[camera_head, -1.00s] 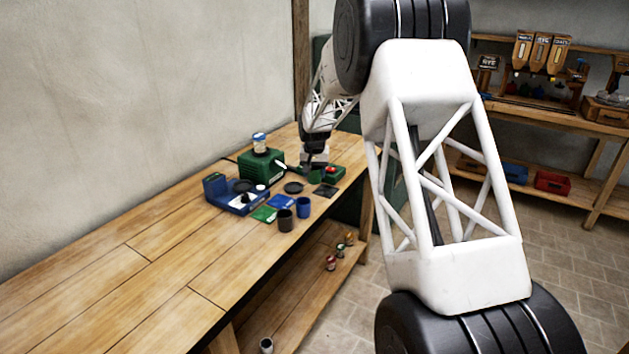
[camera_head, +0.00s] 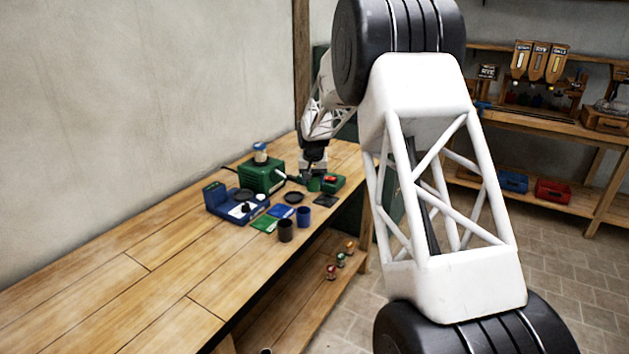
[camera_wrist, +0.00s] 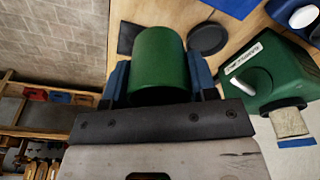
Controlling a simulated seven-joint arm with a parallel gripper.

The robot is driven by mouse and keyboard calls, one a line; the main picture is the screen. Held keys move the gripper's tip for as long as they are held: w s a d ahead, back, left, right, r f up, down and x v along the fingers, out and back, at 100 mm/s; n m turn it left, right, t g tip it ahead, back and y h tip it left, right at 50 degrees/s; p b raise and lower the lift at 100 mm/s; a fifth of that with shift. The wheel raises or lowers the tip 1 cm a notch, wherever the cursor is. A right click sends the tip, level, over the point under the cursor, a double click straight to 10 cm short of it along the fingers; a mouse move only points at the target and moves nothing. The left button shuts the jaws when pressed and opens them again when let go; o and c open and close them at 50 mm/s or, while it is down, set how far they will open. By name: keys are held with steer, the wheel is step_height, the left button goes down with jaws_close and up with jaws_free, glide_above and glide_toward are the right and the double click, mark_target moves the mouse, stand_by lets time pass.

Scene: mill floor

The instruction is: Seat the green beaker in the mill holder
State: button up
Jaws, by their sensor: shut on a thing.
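My gripper (camera_wrist: 159,68) is shut on the green beaker (camera_wrist: 159,62), with one blue finger on each side in the wrist view. In the head view the green beaker (camera_head: 313,184) is under my gripper, at the far end of the bench. Whether its base touches the bench is unclear. The green mill (camera_head: 262,176), with a pale jar on top and a light handle, stands to its left. The mill shows at the right of the wrist view (camera_wrist: 268,75). I cannot make out which part is the mill holder; a dark round dish (camera_wrist: 208,38) lies near the beaker.
A green box with a red button (camera_head: 333,183) sits close right of the beaker. A blue scale (camera_head: 225,205), a dark cup (camera_head: 286,231), a blue cup (camera_head: 303,217) and flat mats lie nearer. The bench's near left part (camera_head: 110,295) is clear.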

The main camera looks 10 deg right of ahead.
steer(key=w+a+f+n, duration=0.1)
steer(key=w+a+n, duration=0.1)
steer(key=w+n, duration=0.2)
steer(key=w+a+f+n+y, duration=0.1)
steer(key=w+a+n, duration=0.2)
steer(key=w, duration=0.3)
steer(key=shift+w+a+f+n, duration=0.15)
steer(key=shift+a+n, duration=0.1)
steer(key=shift+n, duration=0.55)
steer(key=shift+f, duration=0.2)
steer(key=shift+f, duration=2.7)
steer(key=shift+f, duration=0.6)
steer(key=o, duration=0.7)
